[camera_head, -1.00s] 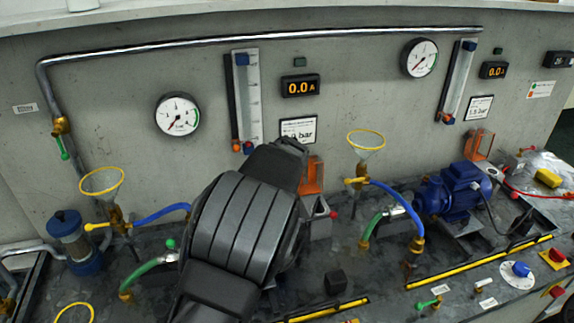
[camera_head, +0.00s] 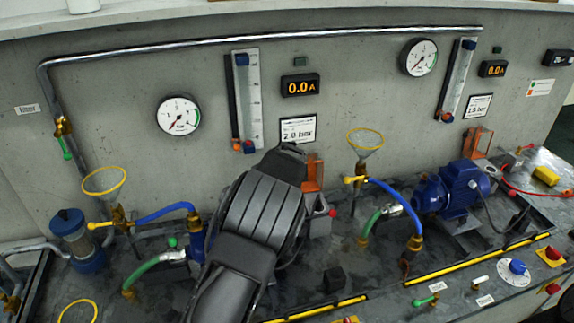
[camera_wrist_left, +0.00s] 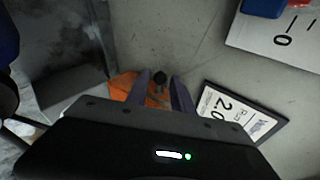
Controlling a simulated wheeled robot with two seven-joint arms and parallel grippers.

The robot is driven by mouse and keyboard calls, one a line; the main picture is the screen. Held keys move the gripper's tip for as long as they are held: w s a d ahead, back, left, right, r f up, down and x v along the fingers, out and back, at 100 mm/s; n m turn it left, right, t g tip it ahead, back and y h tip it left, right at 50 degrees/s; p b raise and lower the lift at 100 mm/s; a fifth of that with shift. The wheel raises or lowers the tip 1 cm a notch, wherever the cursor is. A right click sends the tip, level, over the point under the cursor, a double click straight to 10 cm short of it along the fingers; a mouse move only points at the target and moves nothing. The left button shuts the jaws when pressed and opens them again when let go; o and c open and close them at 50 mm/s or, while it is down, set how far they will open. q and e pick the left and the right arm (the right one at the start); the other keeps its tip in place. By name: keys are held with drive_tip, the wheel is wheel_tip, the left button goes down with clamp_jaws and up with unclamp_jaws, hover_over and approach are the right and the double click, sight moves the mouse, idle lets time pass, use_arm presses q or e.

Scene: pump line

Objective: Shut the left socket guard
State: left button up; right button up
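The left socket guard (camera_head: 313,172) is an orange see-through flap standing up above its grey socket box (camera_head: 320,226), partly hidden behind my left arm. In the left wrist view the orange guard (camera_wrist_left: 124,87) lies just beyond my left gripper (camera_wrist_left: 161,92). In the head view the fingertips are hidden by my own wrist. My right gripper is not in view.
A pressure placard (camera_head: 298,130) and a flow tube (camera_head: 246,100) are on the wall close to my left gripper. A blue hose (camera_head: 165,211) and a yellow-rimmed funnel (camera_head: 365,140) stand either side. A second orange guard (camera_head: 477,142) is farther right.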

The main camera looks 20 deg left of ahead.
use_arm(q)
clamp_jaws()
idle(1.3)
